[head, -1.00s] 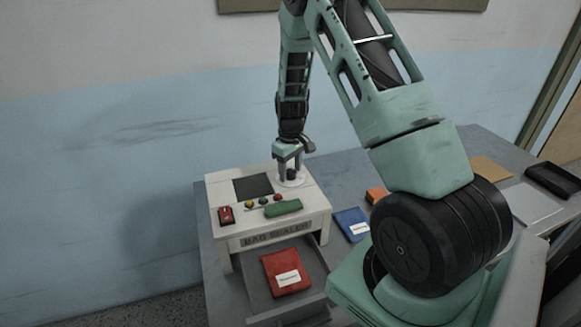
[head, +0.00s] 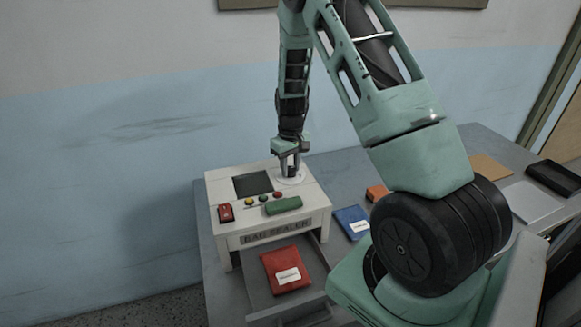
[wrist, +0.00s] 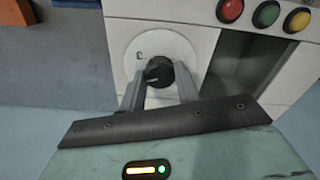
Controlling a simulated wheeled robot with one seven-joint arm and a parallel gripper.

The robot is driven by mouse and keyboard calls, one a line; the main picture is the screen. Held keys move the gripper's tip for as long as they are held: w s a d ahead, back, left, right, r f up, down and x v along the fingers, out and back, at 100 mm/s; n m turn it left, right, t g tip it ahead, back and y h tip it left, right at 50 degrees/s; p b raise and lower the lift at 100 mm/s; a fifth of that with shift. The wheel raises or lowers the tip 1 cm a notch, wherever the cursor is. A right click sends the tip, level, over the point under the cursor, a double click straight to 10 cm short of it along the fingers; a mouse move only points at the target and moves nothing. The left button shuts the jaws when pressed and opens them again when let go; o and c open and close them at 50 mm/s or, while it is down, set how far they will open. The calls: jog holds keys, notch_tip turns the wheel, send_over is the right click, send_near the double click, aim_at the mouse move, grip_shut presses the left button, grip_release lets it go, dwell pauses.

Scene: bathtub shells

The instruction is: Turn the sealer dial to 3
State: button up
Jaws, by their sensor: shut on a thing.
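The bag sealer (head: 217,191) is a white box at the left end of the table in the head view. Its black dial knob (wrist: 158,71) sits on a round white plate (wrist: 139,37) in the wrist view. One small dark numeral shows on the plate, above left of the knob; I cannot read it surely. My gripper (head: 289,170) points down over the plate at the sealer's back right. In the wrist view its two fingers (wrist: 159,86) are shut on the knob, one on each side. They hide part of the plate and its other markings.
A red packet (head: 286,269) lies in the tray below. A blue packet (head: 351,222) lies to the right.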

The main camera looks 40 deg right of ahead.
aim_at(290, 168)
jog(key=m, duration=0.4)
jog(key=shift+m+b, duration=0.3)
jog(key=shift+w+r+m, duration=0.1)
jog(key=shift+m, duration=2.4)
jog(key=o, duration=1)
notch_tip(290, 168, up, 17)
jog(key=b, duration=0.3)
jog(key=shift+r, duration=0.2)
